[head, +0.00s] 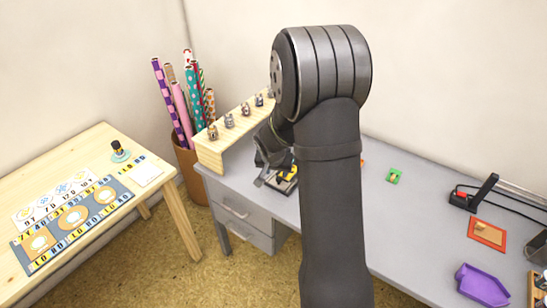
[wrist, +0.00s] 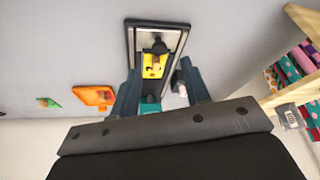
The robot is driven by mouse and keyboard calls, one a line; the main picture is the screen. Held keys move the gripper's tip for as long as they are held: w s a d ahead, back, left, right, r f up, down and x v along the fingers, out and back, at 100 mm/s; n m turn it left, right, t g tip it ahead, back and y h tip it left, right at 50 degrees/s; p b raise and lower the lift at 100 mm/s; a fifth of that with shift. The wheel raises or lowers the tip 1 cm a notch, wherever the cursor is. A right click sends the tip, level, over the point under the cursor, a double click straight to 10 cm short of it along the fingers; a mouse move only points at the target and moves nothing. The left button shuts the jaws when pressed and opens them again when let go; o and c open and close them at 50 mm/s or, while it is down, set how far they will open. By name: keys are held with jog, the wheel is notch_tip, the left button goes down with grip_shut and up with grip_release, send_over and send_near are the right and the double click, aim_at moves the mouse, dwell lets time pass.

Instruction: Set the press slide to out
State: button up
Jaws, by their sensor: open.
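I take the press to be the dark-framed unit (wrist: 183,42) with a grey metal plate in the wrist view. A yellow part (wrist: 153,72) with a black knob (wrist: 159,46) sits on it. In the head view the yellow part (head: 287,186) shows beside my arm, which hides much of the unit. My gripper (wrist: 158,76) is open, with one finger on each side of the yellow part in the picture; I cannot tell whether they touch. A teal piece (wrist: 150,107) shows between the fingers. I cannot tell how the slide is set.
An orange pad (wrist: 94,95) and a green pad (wrist: 47,102) lie beside the unit. A wooden rack (head: 222,140) with several stamps stands at the desk's left edge. A black device (head: 473,196), a red-orange pad (head: 487,233) and a purple tray (head: 482,286) are on the right.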

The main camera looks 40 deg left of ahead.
aim_at(278, 179)
jog(key=v, duration=1)
jog(key=shift+s+r, duration=0.25)
jog(key=shift+r, duration=0.1)
jog(key=x, duration=1.7)
jog(key=shift+w+f, duration=0.1)
jog(key=shift+w, duration=0.15)
jog(key=shift+d, duration=0.1)
